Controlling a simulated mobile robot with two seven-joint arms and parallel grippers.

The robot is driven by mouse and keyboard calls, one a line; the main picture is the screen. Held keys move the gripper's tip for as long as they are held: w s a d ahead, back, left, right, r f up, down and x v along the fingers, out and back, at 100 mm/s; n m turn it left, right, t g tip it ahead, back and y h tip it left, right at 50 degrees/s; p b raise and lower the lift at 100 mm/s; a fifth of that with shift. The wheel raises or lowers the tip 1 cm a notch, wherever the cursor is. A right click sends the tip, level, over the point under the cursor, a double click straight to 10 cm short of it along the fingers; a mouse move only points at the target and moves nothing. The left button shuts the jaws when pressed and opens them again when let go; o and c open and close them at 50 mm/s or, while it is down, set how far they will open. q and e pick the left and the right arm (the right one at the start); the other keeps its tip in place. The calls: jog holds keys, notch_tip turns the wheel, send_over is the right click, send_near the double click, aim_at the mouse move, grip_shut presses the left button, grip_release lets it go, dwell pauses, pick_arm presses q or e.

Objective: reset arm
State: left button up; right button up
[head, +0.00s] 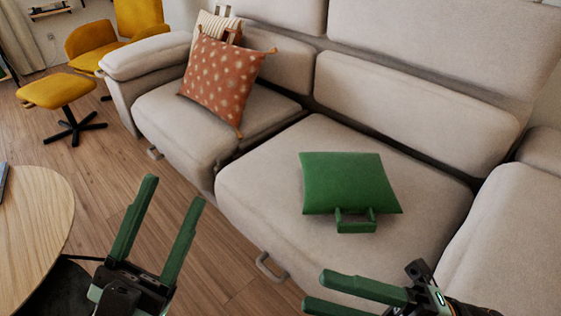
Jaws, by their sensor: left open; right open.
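My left gripper (169,222) is at the lower left, its two green fingers spread apart and pointing up, with nothing between them. It is above the wooden floor, between the round table and the sofa. My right gripper (313,291) is at the bottom right, in front of the sofa seat. Its green fingers point left and are apart, with nothing seen between them. Part of the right gripper is cut off by the bottom edge. Both grippers are apart from the cushions.
A beige sofa (262,190) fills the right and back. A green cushion (348,183) with a handle lies on its seat. An orange dotted pillow (222,78) leans at its left end. A round wooden table (36,228) is at left. A yellow chair and footstool (55,90) stand behind.

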jog(key=w+d+r+m+t+h, duration=0.3)
jog(key=r+m+t, duration=0.1)
jog(key=m+t, duration=0.55)
jog(key=w+d+r+m+t+h, duration=0.3)
jog(key=r+m+t, duration=0.1)
jog(key=m+t, duration=0.55)
jog(key=w+d+f+m+g+h+p, duration=0.1)
jog(key=w+f+m+g+h+p, duration=0.1)
jog(key=w+m+h+p, duration=0.75)
pick_arm(q)
jog(key=w+a+f+n+g+y+p, duration=0.2)
jog(key=w+f+n+g+y+p, duration=0.25)
jog(key=w+n+y+p, duration=0.45)
jog(key=s+a+f+g+y+p, duration=0.2)
jog(key=s+f+g+y+p, duration=0.2)
jog(key=s+f+g+p, duration=0.4)
jog(key=s+f+p, duration=0.1)
jog(key=s+p, duration=0.1)
jog(key=p, duration=0.4)
jog(key=shift+s+a+f+n, duration=0.3)
jog(key=shift+s, duration=0.05)
pick_arm(e)
jog(key=s+d+f+g+h, duration=0.3)
jog(key=s+f+g, duration=0.7)
jog(key=s+f, duration=0.1)
jog(key=shift+s+d+f+g, duration=0.3)
jog(key=shift+f+g, duration=0.1)
jog(key=shift+f, duration=0.15)
jog(key=shift+m+h, duration=0.25)
